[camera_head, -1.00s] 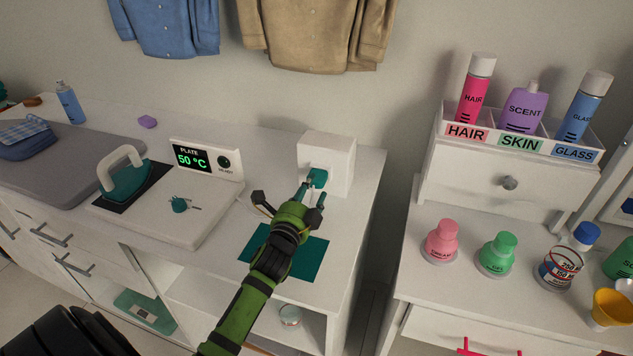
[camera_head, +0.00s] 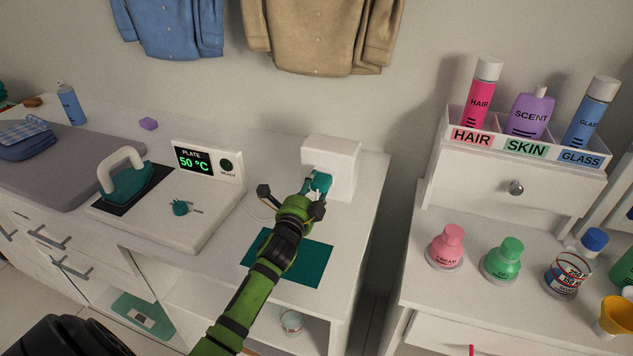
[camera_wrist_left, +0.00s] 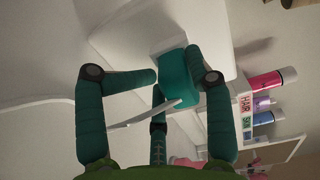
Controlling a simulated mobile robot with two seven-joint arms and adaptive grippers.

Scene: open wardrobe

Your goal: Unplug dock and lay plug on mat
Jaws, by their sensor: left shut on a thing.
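The teal plug (camera_head: 320,182) is at the front face of the white socket box (camera_head: 343,160) near the back of the counter. My left gripper (camera_head: 317,190) is shut on the plug, which also shows between its fingers in the left wrist view (camera_wrist_left: 178,78). I cannot tell whether the plug's pins are still in the socket. The white dock (camera_head: 195,222) with its "PLATE 50 °C" display stands to the left. A thin pale cord (camera_head: 256,215) shows beside the gripper. The teal mat (camera_head: 308,265) lies flat and bare in front, partly hidden by my left arm. My right gripper is out of view.
An iron (camera_head: 125,180) rests on the dock's left side, and a small teal knob (camera_head: 181,208) sits on its top. A purple block (camera_head: 148,123) lies behind. To the right, across a gap, a cabinet holds a pink bottle (camera_head: 445,245) and a green bottle (camera_head: 503,260).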

